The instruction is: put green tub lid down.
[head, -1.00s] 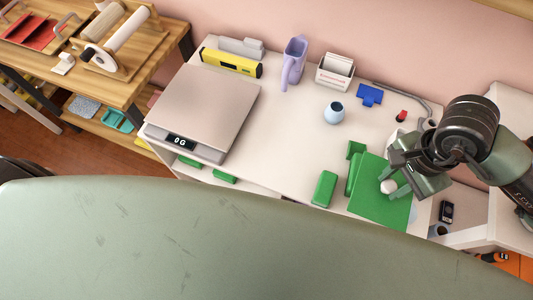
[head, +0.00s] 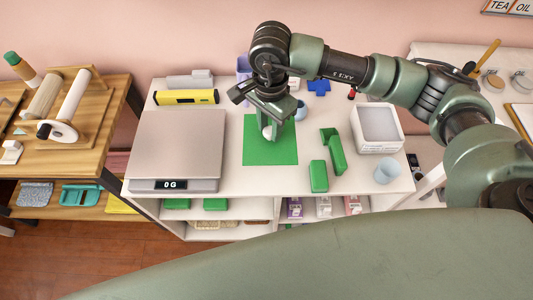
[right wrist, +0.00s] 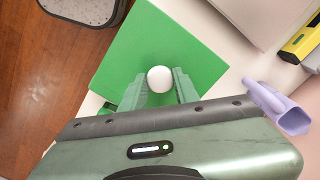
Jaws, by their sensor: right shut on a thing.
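The green tub lid (head: 255,150) is a flat green square with a round white knob (head: 267,132). My right gripper (head: 268,125) is shut on the knob from above, and the lid is level beside the scale, over the white counter. I cannot tell whether the lid touches the counter. In the right wrist view, the two fingers (right wrist: 160,85) flank the white knob, and the lid (right wrist: 130,50) spreads beyond them. An open white tub (head: 363,145) stands at the right of the counter. My left gripper is not in view.
A scale (head: 180,140) reading 0 G stands left of the lid. A green block (head: 318,176) and an angled green piece (head: 336,158) lie to its right. A pale blue cup (head: 387,171) is near the front edge. A yellow level (head: 187,97) lies behind the scale.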

